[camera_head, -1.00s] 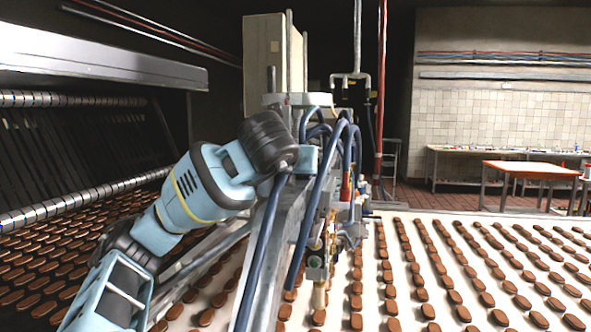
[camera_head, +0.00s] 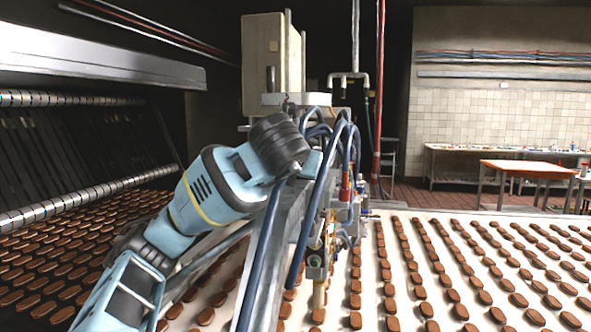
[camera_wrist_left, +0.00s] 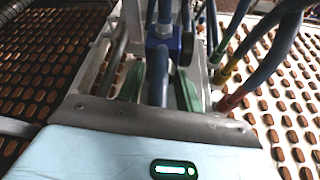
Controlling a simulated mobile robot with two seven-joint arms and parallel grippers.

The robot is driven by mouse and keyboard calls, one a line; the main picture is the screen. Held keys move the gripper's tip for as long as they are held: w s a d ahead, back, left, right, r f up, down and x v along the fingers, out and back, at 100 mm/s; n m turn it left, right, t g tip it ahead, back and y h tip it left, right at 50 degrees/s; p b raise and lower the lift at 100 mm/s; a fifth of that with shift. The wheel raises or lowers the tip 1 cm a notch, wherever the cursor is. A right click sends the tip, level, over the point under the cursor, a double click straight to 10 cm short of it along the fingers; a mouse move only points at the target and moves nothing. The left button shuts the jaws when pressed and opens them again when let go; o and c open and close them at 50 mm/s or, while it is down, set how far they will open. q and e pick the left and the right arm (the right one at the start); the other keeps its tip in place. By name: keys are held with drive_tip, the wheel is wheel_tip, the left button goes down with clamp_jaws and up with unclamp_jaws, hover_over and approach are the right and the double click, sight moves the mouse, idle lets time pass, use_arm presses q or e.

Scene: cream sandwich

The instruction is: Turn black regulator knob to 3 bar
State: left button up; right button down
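My left arm (camera_head: 215,190) comes in from the lower left in the head view and reaches to the machine's hose bundle. Its gripper is not clearly visible there. In the left wrist view my left gripper (camera_wrist_left: 159,82) shows two green-padded fingers standing apart. A grey-blue tube (camera_wrist_left: 158,78) with a blue block (camera_wrist_left: 163,48) at its top shows between them; I cannot tell how far beyond the fingers it is. My right gripper is not in view.
Several blue hoses (camera_head: 309,215) hang close to my left wrist, beside the metal frame (camera_head: 262,245). Brass and red fittings (camera_wrist_left: 229,103) sit right of the gripper. Below lies a white conveyor (camera_head: 455,222) with rows of brown biscuits. An orange table (camera_head: 530,168) stands far right.

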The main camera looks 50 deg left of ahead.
use_arm(q)
drive_tip(key=o, duration=0.3)
drive_tip(key=v, duration=0.5)
drive_tip(key=shift+s+d+r, duration=0.2)
drive_tip(key=shift+r, duration=0.1)
drive_tip(key=shift+s+d+r, duration=0.15)
drive_tip(key=shift+s+d, duration=0.1)
drive_tip(key=shift+d, duration=0.15)
drive_tip(key=shift+s+d+r, duration=0.1)
drive_tip(key=shift+s+d, duration=0.15)
drive_tip(key=shift+s, duration=0.05)
drive_tip(key=shift+s, duration=0.1)
idle(0.5)
